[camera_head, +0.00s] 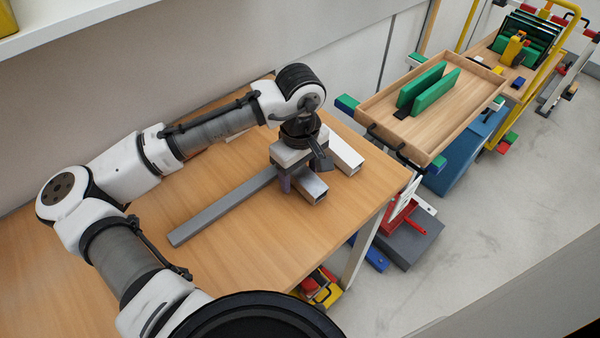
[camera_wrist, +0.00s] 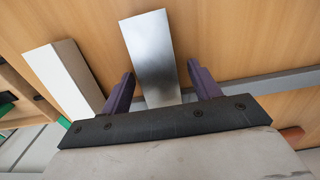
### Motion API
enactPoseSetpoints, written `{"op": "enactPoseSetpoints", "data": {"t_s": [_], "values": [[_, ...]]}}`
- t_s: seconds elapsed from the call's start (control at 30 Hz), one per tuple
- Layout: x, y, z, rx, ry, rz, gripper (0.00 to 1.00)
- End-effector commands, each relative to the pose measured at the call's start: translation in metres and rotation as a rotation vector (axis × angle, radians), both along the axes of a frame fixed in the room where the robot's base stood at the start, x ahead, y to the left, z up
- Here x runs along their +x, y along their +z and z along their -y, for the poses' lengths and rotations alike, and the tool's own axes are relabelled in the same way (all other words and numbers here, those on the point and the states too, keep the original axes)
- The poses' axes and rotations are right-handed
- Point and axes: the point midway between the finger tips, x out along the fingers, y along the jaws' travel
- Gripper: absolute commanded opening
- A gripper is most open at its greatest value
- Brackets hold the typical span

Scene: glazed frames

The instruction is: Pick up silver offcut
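The silver offcut (camera_head: 313,188), a short square tube with an open end, lies on the wooden table (camera_head: 200,265) partly hidden under my gripper (camera_head: 301,174). In the wrist view the offcut (camera_wrist: 148,48) shows its shiny top face, running between the two purple fingers of my gripper (camera_wrist: 162,86). The fingers are apart, one on each side of it, with a visible gap at the right finger. My gripper is open. The palm hides the offcut's near end, and I cannot tell how far down the fingers reach beside it.
A white square tube (camera_head: 345,154) lies close beside the offcut; it also shows in the wrist view (camera_wrist: 65,75). A long grey bar (camera_head: 220,207) lies on the other side. A wooden tray with green boards (camera_head: 450,125) stands beyond the table. The table's front is clear.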

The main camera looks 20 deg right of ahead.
Motion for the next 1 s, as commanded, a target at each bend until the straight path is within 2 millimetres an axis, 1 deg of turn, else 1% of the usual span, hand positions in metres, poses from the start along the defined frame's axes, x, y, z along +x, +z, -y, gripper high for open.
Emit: {"op": "enactPoseSetpoints", "data": {"t_s": [0.03, 0.3, 0.4, 0.57, 0.67, 0.77, 1.0], "values": [[0.000, 0.000, 0.000, 0.000, 0.000, 0.000, 0.57], [0.000, 0.000, 0.000, 0.000, 0.000, 0.000, 0.21], [0.000, 0.001, 0.000, 0.000, 0.000, 0.000, 0.11], [0.000, 0.001, 0.000, 0.000, 0.000, 0.000, 0.11], [0.000, 0.005, 0.000, -0.001, 0.000, 0.001, 0.11], [0.001, 0.017, 0.001, -0.001, 0.000, 0.003, 0.11], [0.001, 0.065, 0.001, -0.001, 0.000, 0.003, 0.11]]}}
